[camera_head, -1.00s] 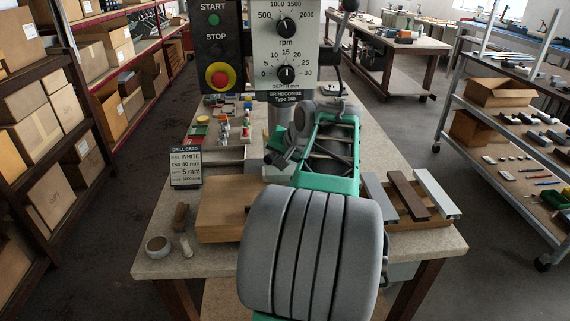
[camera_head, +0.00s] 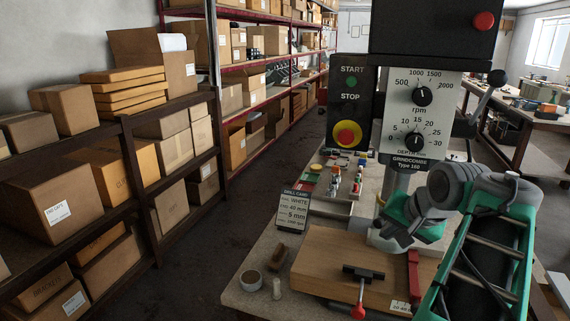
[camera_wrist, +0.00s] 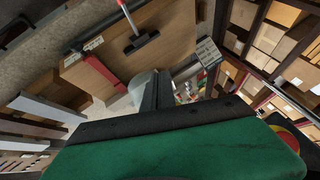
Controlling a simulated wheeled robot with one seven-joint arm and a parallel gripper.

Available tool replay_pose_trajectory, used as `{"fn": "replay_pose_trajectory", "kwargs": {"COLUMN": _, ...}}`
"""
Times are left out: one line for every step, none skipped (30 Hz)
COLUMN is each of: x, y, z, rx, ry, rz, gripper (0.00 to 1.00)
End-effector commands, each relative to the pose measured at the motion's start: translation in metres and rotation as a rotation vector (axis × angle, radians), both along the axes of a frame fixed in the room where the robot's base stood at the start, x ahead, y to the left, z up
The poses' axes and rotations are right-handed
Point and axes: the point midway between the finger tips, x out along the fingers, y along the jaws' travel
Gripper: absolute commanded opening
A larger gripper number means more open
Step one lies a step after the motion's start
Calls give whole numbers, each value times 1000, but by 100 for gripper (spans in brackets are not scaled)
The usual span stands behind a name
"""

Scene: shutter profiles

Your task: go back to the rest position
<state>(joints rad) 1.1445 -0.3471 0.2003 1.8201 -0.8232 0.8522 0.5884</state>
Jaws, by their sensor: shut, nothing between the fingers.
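My arm reaches in from the right in the head view, over the bench beside the drill press. My gripper (camera_wrist: 157,92) shows in the wrist view as two dark fingers close together with nothing between them; in the head view its tips are hard to make out. It is above the bench, near the drill press column (camera_head: 395,185) and the wooden block (camera_head: 325,250). The block (camera_wrist: 175,40) also shows in the wrist view. A black T-shaped clamp with a red handle (camera_head: 360,285) and a red strip (camera_head: 413,270) are on the block.
The drill card (camera_head: 293,215) stands left of the block. A round pot (camera_head: 251,280) and small pieces lie at the bench's left corner. Grey, brown and white profiles (camera_wrist: 45,108) lie at the wrist view's left. Shelves of boxes (camera_head: 140,170) line the left; the aisle floor is clear.

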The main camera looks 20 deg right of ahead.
Motion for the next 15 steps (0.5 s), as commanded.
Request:
{"fn": "replay_pose_trajectory", "kwargs": {"x": 18, "y": 36, "z": -11, "rx": -13, "ry": 24, "rz": 86, "gripper": 0}}
{"fn": "replay_pose_trajectory", "kwargs": {"x": 26, "y": 57, "z": -19, "rx": -23, "ry": 44, "rz": 134, "gripper": 0}}
{"fn": "replay_pose_trajectory", "kwargs": {"x": 34, "y": 86, "z": -31, "rx": -41, "ry": 70, "rz": 201, "gripper": 0}}
{"fn": "replay_pose_trajectory", "kwargs": {"x": 37, "y": 107, "z": -40, "rx": -54, "ry": 91, "rz": 251, "gripper": 0}}
{"fn": "replay_pose_trajectory", "kwargs": {"x": 39, "y": 128, "z": -50, "rx": -68, "ry": 112, "rz": 303, "gripper": 0}}
{"fn": "replay_pose_trajectory", "kwargs": {"x": 38, "y": 155, "z": -62, "rx": -92, "ry": 140, "rz": 371, "gripper": 0}}
{"fn": "replay_pose_trajectory", "kwargs": {"x": 36, "y": 174, "z": -72, "rx": -108, "ry": 162, "rz": 423, "gripper": 0}}
{"fn": "replay_pose_trajectory", "kwargs": {"x": 32, "y": 193, "z": -81, "rx": -128, "ry": 183, "rz": 477, "gripper": 0}}
{"fn": "replay_pose_trajectory", "kwargs": {"x": 25, "y": 217, "z": -94, "rx": -154, "ry": 212, "rz": 546, "gripper": 0}}
{"fn": "replay_pose_trajectory", "kwargs": {"x": 18, "y": 232, "z": -104, "rx": -175, "ry": 233, "rz": 598, "gripper": 0}}
{"fn": "replay_pose_trajectory", "kwargs": {"x": 11, "y": 246, "z": -112, "rx": -197, "ry": 253, "rz": 645, "gripper": 0}}
{"fn": "replay_pose_trajectory", "kwargs": {"x": 1, "y": 261, "z": -123, "rx": -223, "ry": 278, "rz": 703, "gripper": 0}}
{"fn": "replay_pose_trajectory", "kwargs": {"x": -6, "y": 270, "z": -131, "rx": -242, "ry": 293, "rz": 742, "gripper": 0}}
{"fn": "replay_pose_trajectory", "kwargs": {"x": -13, "y": 277, "z": -137, "rx": -260, "ry": 308, "rz": 776, "gripper": 0}}
{"fn": "replay_pose_trajectory", "kwargs": {"x": -20, "y": 285, "z": -144, "rx": -280, "ry": 324, "rz": 814, "gripper": 0}}
